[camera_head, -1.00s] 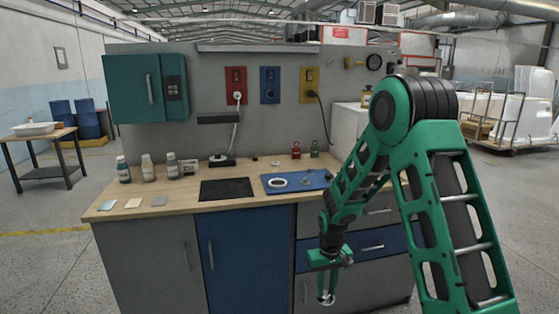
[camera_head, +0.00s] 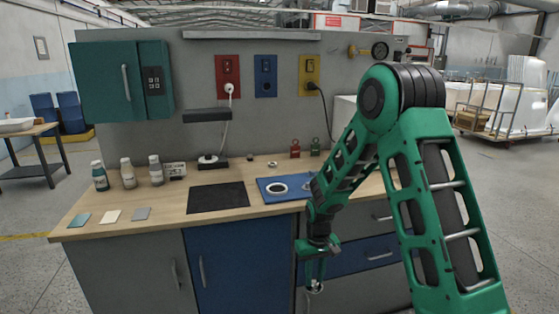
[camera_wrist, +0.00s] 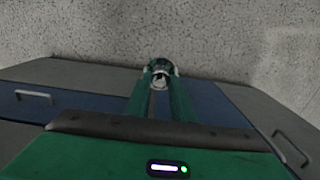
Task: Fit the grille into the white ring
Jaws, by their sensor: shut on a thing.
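The white ring (camera_head: 276,188) lies flat on a blue mat (camera_head: 266,198) on the workbench, with a dark middle. My gripper (camera_head: 314,288) hangs low in front of the bench's drawers, pointing down, below the worktop and apart from the ring. It is shut on a small round silvery piece, apparently the grille, which also shows between the fingertips in the wrist view (camera_wrist: 160,76). Its detail is too small to make out. My arm hides the right part of the mat.
A black mat (camera_head: 217,197) lies left of the blue mat. Several bottles (camera_head: 128,173) stand at the worktop's left, with flat samples (camera_head: 110,216) in front. Red (camera_head: 295,149) and green (camera_head: 315,147) items stand behind the mat. The bench's front edge lies between gripper and ring.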

